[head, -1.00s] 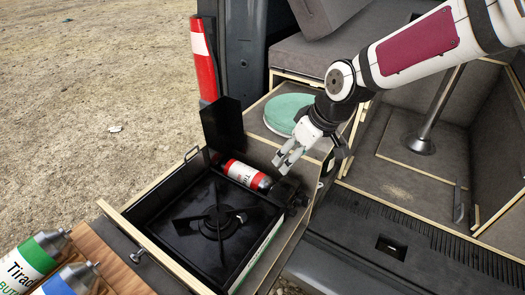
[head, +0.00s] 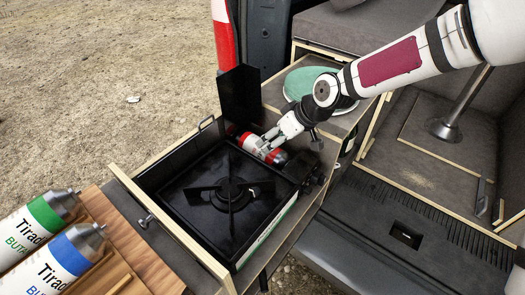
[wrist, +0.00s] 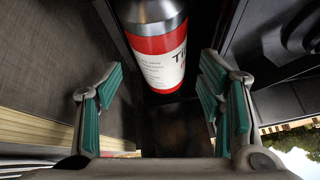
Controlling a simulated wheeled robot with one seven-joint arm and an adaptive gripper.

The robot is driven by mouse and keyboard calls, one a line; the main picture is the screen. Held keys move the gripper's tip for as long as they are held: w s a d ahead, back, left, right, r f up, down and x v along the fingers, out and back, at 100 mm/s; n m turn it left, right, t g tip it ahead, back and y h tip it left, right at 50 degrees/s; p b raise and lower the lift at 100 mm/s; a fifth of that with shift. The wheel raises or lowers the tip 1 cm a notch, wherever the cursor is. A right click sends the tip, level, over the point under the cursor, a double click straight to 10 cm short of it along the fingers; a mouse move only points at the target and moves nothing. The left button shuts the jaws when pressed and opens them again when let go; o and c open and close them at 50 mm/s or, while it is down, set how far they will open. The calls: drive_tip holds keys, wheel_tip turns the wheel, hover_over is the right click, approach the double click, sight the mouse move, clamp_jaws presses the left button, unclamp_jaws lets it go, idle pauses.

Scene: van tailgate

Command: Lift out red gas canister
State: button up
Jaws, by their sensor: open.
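The red gas canister (head: 263,149), red with a white label and a silver end, lies in the narrow compartment at the back of the black camping stove (head: 225,192). The stove sits in a pulled-out drawer, and its compartment lid (head: 239,99) stands upright. My gripper (head: 267,143) is open at the canister, its fingers over it in the head view. In the wrist view, the canister (wrist: 158,50) is ahead between the two teal-padded fingers (wrist: 160,105), with visible gaps on both sides. Its far end is cut off by the top edge there.
Green-banded (head: 40,225) and blue-banded (head: 62,262) butane canisters lie on a slatted wooden board (head: 130,245) at lower left. A round green-topped item (head: 303,84) rests on the surface behind the stove. The van floor lies to the right.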

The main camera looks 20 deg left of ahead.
drive_tip(key=x, duration=0.5)
drive_tip(key=shift+w+a, duration=0.1)
drive_tip(key=shift+r, duration=0.1)
drive_tip(key=c, duration=1.1)
drive_tip(key=shift+r, duration=0.1)
drive_tip(key=shift+c, duration=0.2)
